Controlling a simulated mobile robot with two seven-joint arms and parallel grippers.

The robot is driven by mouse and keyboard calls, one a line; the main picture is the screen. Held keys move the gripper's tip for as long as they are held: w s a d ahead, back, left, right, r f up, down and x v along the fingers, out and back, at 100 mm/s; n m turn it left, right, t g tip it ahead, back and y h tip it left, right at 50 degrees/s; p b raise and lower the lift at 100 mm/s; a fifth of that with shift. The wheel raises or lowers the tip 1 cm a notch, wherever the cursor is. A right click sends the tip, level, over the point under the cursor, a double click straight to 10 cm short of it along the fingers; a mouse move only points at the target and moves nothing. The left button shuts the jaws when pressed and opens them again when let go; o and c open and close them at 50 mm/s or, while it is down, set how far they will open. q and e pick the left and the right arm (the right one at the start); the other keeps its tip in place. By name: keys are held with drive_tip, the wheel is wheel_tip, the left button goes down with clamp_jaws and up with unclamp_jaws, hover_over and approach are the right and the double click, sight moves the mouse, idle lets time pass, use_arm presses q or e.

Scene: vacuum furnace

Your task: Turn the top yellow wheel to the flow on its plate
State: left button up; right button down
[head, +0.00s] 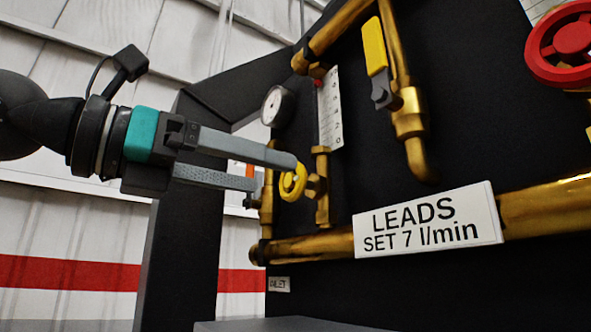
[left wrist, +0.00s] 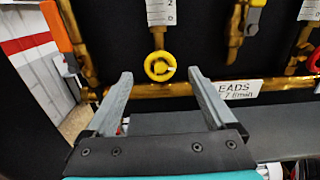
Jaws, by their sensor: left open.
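The yellow wheel (head: 289,186) sits on a brass valve below a white flow scale (head: 331,110) on the black panel. The white plate (head: 428,220) reads "LEADS SET 7 l/min". A red mark shows near the top of the scale; its numbers are too small to read. My left gripper (head: 275,172) is open and empty, its fingertips close to the wheel. In the left wrist view the wheel (left wrist: 150,68) appears between and beyond the fingertips (left wrist: 160,76), apart from them. My right gripper is not in view.
A brass pipe (head: 310,246) runs across below the wheel. A round gauge (head: 278,106) is at left. A yellow lever (head: 374,46) and a red handwheel (head: 572,42) are to the right. An orange handle (left wrist: 56,26) stands left of the wheel in the wrist view.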

sight(287, 181)
use_arm(q)
drive_tip(key=p+x, duration=0.1)
drive_tip(key=x, duration=0.5)
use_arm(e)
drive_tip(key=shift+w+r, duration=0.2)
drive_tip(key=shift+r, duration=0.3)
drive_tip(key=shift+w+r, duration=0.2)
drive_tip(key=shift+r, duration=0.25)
use_arm(q)
drive_tip(key=shift+c, duration=0.2)
drive_tip(key=c, duration=1.3)
